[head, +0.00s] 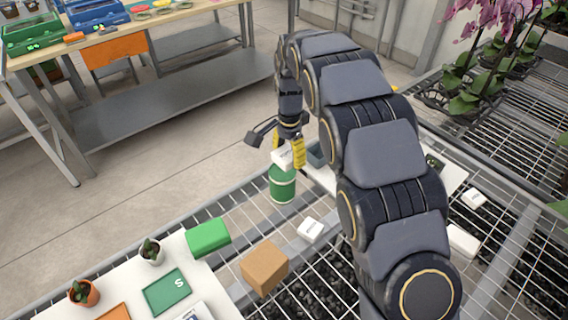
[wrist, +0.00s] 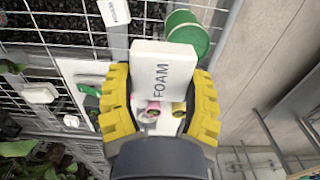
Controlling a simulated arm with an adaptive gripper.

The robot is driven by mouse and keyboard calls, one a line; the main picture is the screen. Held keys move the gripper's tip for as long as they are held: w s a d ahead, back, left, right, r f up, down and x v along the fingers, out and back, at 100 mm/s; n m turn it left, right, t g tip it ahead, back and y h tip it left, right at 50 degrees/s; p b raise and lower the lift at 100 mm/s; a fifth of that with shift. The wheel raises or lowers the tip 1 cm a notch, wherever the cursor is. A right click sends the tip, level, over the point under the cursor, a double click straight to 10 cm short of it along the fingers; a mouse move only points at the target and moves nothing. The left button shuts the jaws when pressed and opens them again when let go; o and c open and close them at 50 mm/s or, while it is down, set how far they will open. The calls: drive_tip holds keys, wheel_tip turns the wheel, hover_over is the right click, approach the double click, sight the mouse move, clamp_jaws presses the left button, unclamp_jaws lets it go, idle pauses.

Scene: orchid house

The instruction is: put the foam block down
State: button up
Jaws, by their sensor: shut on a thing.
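The foam block (wrist: 163,62) is white, with FOAM printed on its face. My gripper (wrist: 161,82) is shut on it, with a yellow finger at each side. In the head view, the foam block (head: 281,159) shows at the tips of my gripper (head: 288,150), partly covered by the near finger. It appears just above or behind a green can (head: 282,186). I cannot tell whether it touches the can. The can (wrist: 188,36) also shows beside the block's far end in the wrist view.
A white block (head: 310,229), a cardboard box (head: 264,267) and a green box (head: 208,237) are on the wire-mesh bench near its front. A white board (head: 122,279) holds small potted plants. Orchids (head: 490,45) stand at the right. Bare mesh (head: 245,208) lies left of the can.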

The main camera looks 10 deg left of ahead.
drive_tip(key=w+f, duration=0.1)
drive_tip(key=f, duration=0.1)
drive_tip(key=w+a+f, duration=0.1)
drive_tip(key=w+f, duration=0.3)
drive_tip(key=shift+w+a+f, duration=0.25)
drive_tip(key=shift+a+f, duration=0.05)
drive_tip(key=shift+f, duration=1.45)
drive_tip(key=shift+f, duration=0.15)
drive_tip(key=o, duration=0.7)
